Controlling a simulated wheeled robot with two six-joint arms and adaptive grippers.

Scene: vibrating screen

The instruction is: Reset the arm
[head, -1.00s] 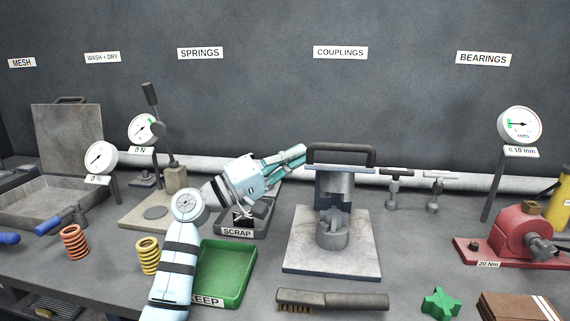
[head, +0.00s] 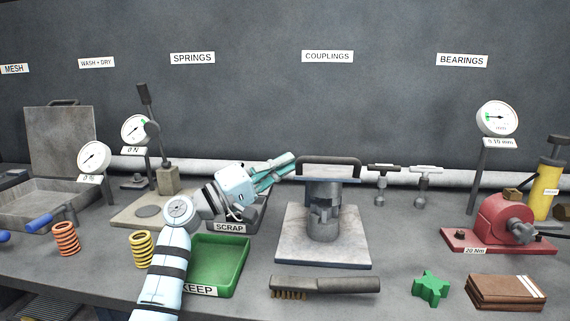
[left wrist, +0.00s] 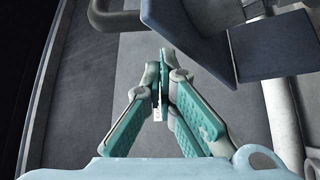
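My left arm rises from the bottom left in the head view. Its gripper (head: 288,164) points right, its fingertips just left of the dark handle (head: 330,160) of the coupling fixture (head: 322,215). From the head I cannot tell whether they touch. In the left wrist view the teal-padded fingers (left wrist: 161,72) converge and meet at their tips, with nothing seen held. A dark blue-grey plate (left wrist: 190,28) lies beyond the tips to the upper right. My right gripper is in neither view.
A green KEEP tray (head: 236,266) and a SCRAP tray (head: 229,227) sit under and beside my arm. A brush (head: 325,285), a green star-shaped piece (head: 430,287) and a brown block (head: 506,291) lie at the front. A red bearing fixture (head: 496,222) stands right.

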